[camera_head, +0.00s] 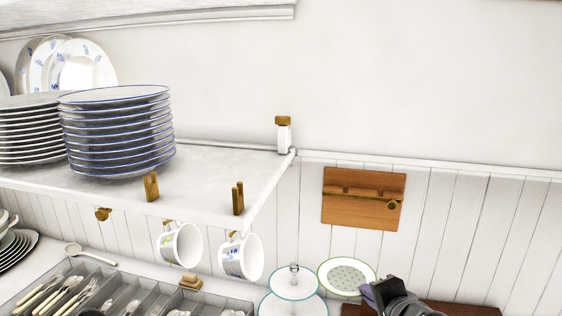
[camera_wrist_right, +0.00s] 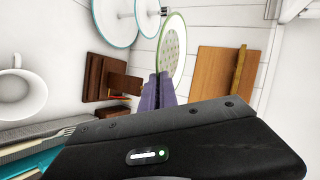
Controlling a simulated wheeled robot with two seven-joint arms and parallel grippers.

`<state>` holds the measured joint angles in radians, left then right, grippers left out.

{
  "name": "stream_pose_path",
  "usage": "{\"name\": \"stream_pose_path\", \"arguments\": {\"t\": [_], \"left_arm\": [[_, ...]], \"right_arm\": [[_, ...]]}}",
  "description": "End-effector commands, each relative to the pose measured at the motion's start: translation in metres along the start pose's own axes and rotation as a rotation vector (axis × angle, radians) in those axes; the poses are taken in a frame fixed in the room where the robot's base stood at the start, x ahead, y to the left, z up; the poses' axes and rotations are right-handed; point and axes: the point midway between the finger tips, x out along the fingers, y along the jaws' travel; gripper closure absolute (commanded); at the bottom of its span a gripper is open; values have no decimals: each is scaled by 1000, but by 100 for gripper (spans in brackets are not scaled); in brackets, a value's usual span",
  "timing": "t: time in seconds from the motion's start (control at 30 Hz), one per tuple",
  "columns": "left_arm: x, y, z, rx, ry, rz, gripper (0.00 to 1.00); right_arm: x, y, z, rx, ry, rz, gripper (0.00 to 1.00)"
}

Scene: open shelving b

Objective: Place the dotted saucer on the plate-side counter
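The dotted saucer (camera_head: 345,274) is white with a green rim and grey-green dots; it is up beside the tiered stand. In the right wrist view the saucer (camera_wrist_right: 173,42) stands out from the tips of my purple fingers. My right gripper (camera_head: 369,291) is at the saucer's lower right edge. Its fingers (camera_wrist_right: 158,88) are close together, shut on the rim. My left gripper is in neither view. A counter surface (camera_head: 20,281) shows at lower left, near stacked plates (camera_head: 14,252); I cannot tell if it is the plate-side counter.
A tiered stand with teal rims (camera_head: 290,307) is just left of the saucer. A shelf (camera_head: 215,176) with plate stacks (camera_head: 117,135) overhangs, with hanging mugs (camera_head: 241,258) below. A cutlery tray (camera_head: 100,285) fills the lower left. A wooden wall rack (camera_head: 345,215) is above right.

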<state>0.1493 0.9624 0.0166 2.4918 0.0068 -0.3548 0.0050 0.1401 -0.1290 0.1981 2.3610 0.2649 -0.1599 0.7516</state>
Motion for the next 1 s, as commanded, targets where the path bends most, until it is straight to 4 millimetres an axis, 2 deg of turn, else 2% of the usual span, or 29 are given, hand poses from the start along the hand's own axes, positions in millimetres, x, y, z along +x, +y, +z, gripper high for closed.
{"name": "stream_pose_path", "arguments": {"t": [0.03,0.1,0.33,1.0], "left_arm": [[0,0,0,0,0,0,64],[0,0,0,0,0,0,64],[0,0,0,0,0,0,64],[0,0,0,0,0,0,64]], "right_arm": [[8,15,0,14,20,13,100],[19,31,3,31,50,20,100],[52,81,5,83,151,41,100],[51,78,2,82,160,32,100]]}}
